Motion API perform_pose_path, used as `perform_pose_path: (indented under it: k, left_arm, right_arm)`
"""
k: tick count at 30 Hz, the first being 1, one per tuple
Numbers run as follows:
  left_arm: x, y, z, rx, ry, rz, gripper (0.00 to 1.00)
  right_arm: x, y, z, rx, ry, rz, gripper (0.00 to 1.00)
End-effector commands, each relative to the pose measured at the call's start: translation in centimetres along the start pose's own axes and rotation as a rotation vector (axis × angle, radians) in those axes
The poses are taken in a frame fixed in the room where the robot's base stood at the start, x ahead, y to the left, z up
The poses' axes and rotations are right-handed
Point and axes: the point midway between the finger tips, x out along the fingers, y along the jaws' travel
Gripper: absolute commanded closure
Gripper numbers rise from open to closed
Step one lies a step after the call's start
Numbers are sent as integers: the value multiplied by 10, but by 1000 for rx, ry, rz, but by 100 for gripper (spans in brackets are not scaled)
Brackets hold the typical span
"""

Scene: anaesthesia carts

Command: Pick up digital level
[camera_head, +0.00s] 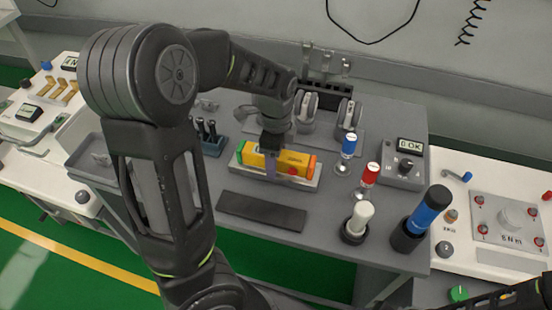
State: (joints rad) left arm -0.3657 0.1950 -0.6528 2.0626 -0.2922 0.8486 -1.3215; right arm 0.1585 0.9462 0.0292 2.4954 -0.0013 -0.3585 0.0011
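The digital level (297,162) looks like a yellow-orange bar with green and orange end caps and a red dot on its front. It lies in a shallow grey holder (246,172) on the grey table. My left gripper (270,158) points down at the level's middle, with one finger showing in front of its near face. The other finger is hidden behind the level or the gripper. I cannot tell whether the fingers touch or clamp it. Part of my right arm (500,302) shows at the bottom right corner; its gripper is out of view.
A dark flat mat (262,211) lies in front of the holder. Blue (348,146), red (370,175), white (359,218) and large blue (430,208) handled tools stand to the right. A control box (403,170) sits behind them. A dark rack (211,138) stands left.

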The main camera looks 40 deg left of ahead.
Motion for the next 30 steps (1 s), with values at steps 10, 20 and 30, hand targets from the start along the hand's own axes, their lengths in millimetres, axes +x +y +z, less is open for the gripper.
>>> perform_pose_path:
  k: [10,20,30]
  left_arm:
    - [0,0,0,0,0,0,64]
    - [0,0,0,0,0,0,91]
    - [0,0,0,0,0,-1,100]
  right_arm:
    - [0,0,0,0,0,0,64]
    - [0,0,0,0,0,0,64]
    - [0,0,0,0,0,0,64]
